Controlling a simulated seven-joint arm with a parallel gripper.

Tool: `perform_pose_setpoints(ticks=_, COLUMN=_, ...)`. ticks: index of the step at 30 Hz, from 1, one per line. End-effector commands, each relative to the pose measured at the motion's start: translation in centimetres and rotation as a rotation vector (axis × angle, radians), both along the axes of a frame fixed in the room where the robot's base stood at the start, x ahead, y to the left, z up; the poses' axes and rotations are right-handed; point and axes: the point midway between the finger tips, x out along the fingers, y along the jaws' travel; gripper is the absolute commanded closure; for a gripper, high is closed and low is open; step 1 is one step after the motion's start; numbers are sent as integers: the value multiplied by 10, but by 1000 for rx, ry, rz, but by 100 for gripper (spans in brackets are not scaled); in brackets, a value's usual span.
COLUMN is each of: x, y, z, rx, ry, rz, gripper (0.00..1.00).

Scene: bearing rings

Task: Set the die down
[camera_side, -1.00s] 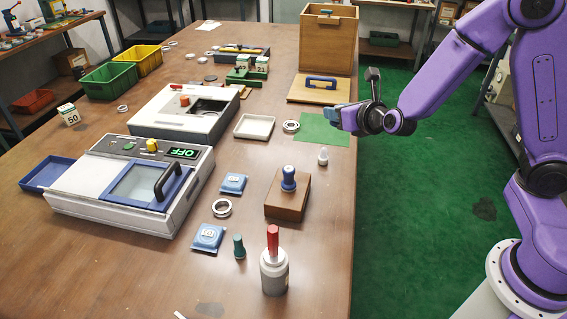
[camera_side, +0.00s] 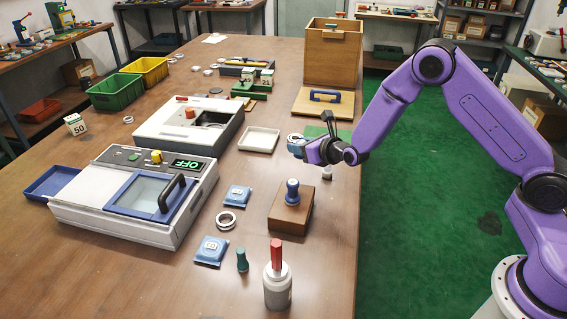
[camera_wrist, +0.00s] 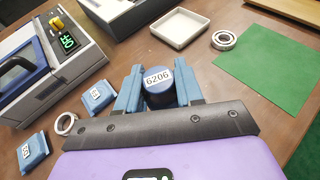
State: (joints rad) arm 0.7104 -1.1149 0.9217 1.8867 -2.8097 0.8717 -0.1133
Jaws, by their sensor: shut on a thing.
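The die (camera_wrist: 158,86) is a dark blue cylinder with a white label reading 6206 on top. In the wrist view it sits between the two blue fingers of my gripper (camera_wrist: 158,92), which are shut on it. In the side view my gripper (camera_side: 298,149) is over the table's right part, beyond the wooden block with the blue-knobbed tool (camera_side: 292,195). The die cannot be made out clearly there. Its underside is hidden, and I cannot tell how high it is above the table.
A white tray (camera_wrist: 181,28), a bearing ring (camera_wrist: 224,39) and a green mat (camera_wrist: 270,68) lie beyond my gripper. Blue packets (camera_side: 237,196) and another ring (camera_side: 226,221) lie left of the block. A grey machine (camera_side: 135,190) stands further left. A red-handled cylinder (camera_side: 277,280) stands in front.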

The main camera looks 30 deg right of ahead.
Motion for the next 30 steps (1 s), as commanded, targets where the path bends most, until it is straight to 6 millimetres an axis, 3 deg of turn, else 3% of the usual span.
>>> perform_pose_setpoints(ticks=6, x=34, y=4, z=-21, rx=-1, ry=0, rz=-1, gripper=98)
perform_pose_setpoints(ticks=15, x=65, y=8, z=-58, rx=-1, ry=-1, rz=-1, gripper=98)
perform_pose_setpoints(ticks=23, x=75, y=10, z=-70, rx=-1, ry=-1, rz=0, gripper=98)
perform_pose_setpoints(ticks=30, x=76, y=10, z=-98, rx=-1, ry=-1, rz=0, gripper=98)
